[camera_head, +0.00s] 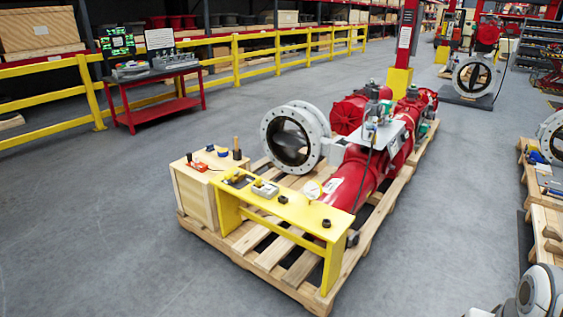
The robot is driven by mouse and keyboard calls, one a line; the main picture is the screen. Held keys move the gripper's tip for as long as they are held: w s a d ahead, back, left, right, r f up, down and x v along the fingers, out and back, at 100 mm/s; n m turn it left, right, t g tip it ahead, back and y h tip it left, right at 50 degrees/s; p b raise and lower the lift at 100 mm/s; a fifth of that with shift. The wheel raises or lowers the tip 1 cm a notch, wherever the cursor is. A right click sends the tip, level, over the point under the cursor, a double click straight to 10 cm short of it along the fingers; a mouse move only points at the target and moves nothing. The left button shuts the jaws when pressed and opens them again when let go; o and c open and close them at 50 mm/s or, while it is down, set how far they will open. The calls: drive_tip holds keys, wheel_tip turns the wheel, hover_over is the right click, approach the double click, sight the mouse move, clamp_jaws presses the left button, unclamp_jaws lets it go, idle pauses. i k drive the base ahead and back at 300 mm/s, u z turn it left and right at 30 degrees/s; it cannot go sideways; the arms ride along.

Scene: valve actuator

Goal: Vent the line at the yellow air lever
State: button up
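The red valve actuator (350,184) lies on a wooden pallet, with a grey ring-shaped valve body (265,131) at its left end. A yellow bench (300,212) stands at the pallet's front and carries a grey block (265,188) and several small dark fittings. A grey plate on top of the actuator bears small fittings (376,110) and a dark hose. I cannot surely pick out the yellow air lever; parts at these places are too small to tell. My gripper is out of view; only a white and grey arm part shows at the bottom right.
A wooden crate (194,196) beside the bench holds small tools. The pallet's edge (262,274) juts out in front. A red cart (155,97) stands by a yellow railing (258,53) at the back. More pallets stand at right. The floor left of the pallet is clear.

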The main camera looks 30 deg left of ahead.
sight(230, 175)
drive_tip(key=u, duration=1.25)
drive_tip(key=i, duration=1.35)
drive_tip(key=u, duration=0.6)
drive_tip(key=i, duration=0.95)
drive_tip(key=u, duration=0.7)
